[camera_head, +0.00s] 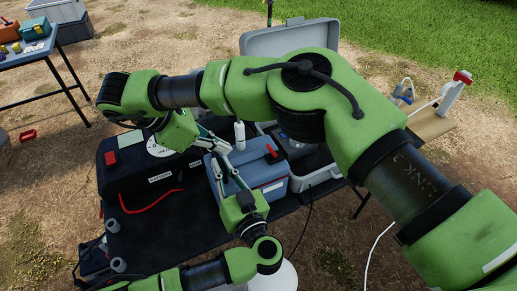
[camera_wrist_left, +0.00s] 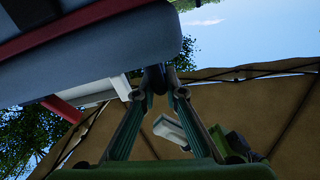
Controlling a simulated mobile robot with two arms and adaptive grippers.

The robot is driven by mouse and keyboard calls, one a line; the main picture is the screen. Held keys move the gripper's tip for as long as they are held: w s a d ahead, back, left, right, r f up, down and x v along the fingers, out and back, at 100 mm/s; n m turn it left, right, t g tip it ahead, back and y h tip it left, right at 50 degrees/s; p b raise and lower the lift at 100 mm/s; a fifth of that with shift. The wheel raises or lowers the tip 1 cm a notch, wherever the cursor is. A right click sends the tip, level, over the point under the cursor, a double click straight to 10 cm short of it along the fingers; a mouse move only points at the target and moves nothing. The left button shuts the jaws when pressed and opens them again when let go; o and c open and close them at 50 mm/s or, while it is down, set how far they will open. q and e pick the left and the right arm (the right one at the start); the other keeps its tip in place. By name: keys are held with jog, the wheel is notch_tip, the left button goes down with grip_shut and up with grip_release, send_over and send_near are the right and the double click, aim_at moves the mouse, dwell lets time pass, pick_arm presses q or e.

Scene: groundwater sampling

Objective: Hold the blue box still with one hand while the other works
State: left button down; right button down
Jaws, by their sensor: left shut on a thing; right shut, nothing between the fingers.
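The blue box (camera_head: 262,182) has a grey-blue lid with a red part on top and stands on the dark table. My left gripper (camera_head: 222,158) reaches up from the bottom and is shut at the box's left edge. In the left wrist view, the fingers (camera_wrist_left: 157,78) close at the corner of a large grey-blue body (camera_wrist_left: 110,50), the box seen close up. The exact grip spot is partly hidden. My right gripper (camera_head: 212,142) comes over from the upper right, shut and empty, above the box's back left corner, close to my left fingers.
A black case (camera_head: 125,176) with a red cable stands left of the box. A white bottle (camera_head: 239,134) stands behind it. An open grey case (camera_head: 322,166) is at the right, partly hidden by my right arm. Small grey cylinders (camera_head: 113,226) stand at the table's front left.

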aim_at(272, 151)
pick_arm(q)
jog(key=shift+d, duration=0.1)
pick_arm(e)
jog(key=x, duration=1)
jog(key=shift+w+d+r, duration=0.25)
jog(key=shift+d+r, duration=0.05)
jog(key=shift+d, duration=0.25)
jog(key=shift+w+d+r, duration=0.2)
jog(key=shift+d+r, duration=0.05)
jog(key=shift+d, duration=0.3)
jog(key=shift+w+d+r, duration=0.2)
jog(key=shift+d+r, duration=0.1)
jog(key=shift+d, duration=0.35)
jog(key=shift+d, duration=0.1)
jog(key=shift+d+g+y, duration=0.15)
jog(key=shift+g+y, duration=0.15)
jog(key=shift+y, duration=0.2)
